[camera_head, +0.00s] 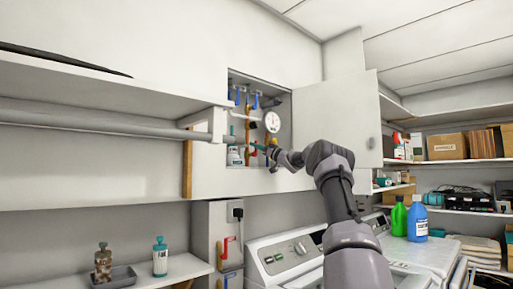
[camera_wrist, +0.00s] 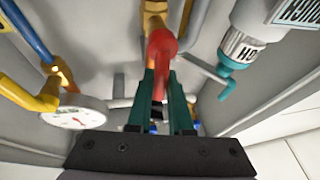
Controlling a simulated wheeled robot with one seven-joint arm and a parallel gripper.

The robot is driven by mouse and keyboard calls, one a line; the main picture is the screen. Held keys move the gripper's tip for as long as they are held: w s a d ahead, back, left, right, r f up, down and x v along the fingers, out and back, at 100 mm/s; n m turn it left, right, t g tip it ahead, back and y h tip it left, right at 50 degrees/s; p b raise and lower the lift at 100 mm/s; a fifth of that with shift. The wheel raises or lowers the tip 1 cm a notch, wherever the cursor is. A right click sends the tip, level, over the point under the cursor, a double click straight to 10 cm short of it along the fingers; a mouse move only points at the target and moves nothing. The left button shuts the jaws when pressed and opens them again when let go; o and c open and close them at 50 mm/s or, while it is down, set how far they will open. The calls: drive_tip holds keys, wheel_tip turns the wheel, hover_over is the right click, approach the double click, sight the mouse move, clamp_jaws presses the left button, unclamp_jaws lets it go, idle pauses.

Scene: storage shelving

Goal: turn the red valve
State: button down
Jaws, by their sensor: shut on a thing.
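The red valve (camera_wrist: 161,45) shows in the wrist view as a red handle on a brass fitting, at the upper middle. My gripper (camera_wrist: 170,90) has two dark green fingers, one on each side of the red handle's lower end, and is shut on it. In the head view my gripper (camera_head: 270,152) reaches into the open wall cabinet (camera_head: 238,76) at its lower right. Part of the handle between the fingers is hidden.
A round pressure gauge (camera_wrist: 75,118) sits left of my fingers, with a yellow handle (camera_wrist: 30,98) beside it. A white bottle with a teal nozzle (camera_wrist: 243,45) is close on the right. The cabinet door (camera_head: 335,115) stands open to the right, near my arm.

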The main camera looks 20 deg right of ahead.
drive_tip(key=shift+f, duration=0.15)
drive_tip(key=c, duration=0.8)
unclamp_jaws()
drive_tip(key=shift+c, duration=0.2)
drive_tip(key=v, duration=1)
drive_tip(key=shift+s+d, duration=0.15)
drive_tip(key=shift+s, duration=0.15)
drive_tip(key=shift+f, duration=0.1)
